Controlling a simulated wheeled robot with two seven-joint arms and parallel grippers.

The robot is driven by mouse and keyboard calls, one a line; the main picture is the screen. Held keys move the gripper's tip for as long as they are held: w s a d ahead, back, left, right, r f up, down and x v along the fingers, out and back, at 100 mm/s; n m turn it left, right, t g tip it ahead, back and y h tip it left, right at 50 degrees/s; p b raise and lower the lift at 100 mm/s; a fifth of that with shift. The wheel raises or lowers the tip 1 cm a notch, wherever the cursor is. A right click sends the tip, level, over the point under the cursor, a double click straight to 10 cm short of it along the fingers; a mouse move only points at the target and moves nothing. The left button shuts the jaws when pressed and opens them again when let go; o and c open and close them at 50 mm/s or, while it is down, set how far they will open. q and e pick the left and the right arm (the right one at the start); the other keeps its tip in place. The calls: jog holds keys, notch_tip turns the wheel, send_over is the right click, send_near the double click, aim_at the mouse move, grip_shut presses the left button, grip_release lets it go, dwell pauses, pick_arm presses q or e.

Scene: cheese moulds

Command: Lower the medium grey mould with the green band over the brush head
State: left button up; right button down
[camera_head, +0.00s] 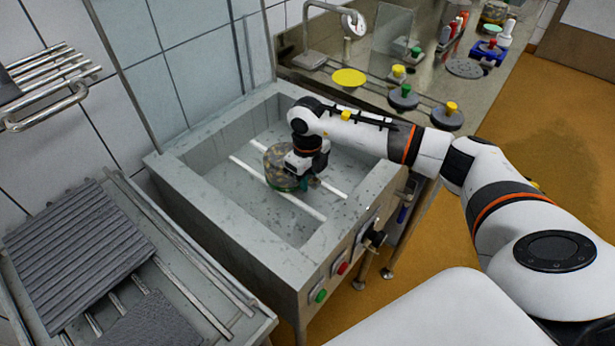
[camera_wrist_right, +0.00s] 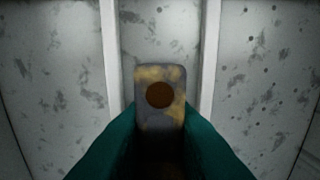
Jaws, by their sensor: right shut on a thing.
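The mould (camera_head: 279,160) is a round grey vessel with yellow-brown soiling and a green band low on its side. It is in the sink basin, over the white rails. My right gripper (camera_head: 306,181) is at its right side, shut on it. In the right wrist view, teal fingers (camera_wrist_right: 160,125) close on a grey, yellow-stained piece (camera_wrist_right: 148,82) with a brown round spot, between two white rails. I cannot make out the brush head; whether the mould is around it or above it cannot be told. My left gripper is not in view.
The grey basin (camera_head: 235,262) has raised walls around the mould and two white rails (camera_head: 299,205) across it. Its front carries a green button (camera_head: 320,296), a red button and a black knob. A ribbed grey mat (camera_head: 68,255) lies at left. Knobbed lids stand on the steel counter behind.

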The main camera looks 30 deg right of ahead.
jog(key=c, duration=1.2)
grip_release()
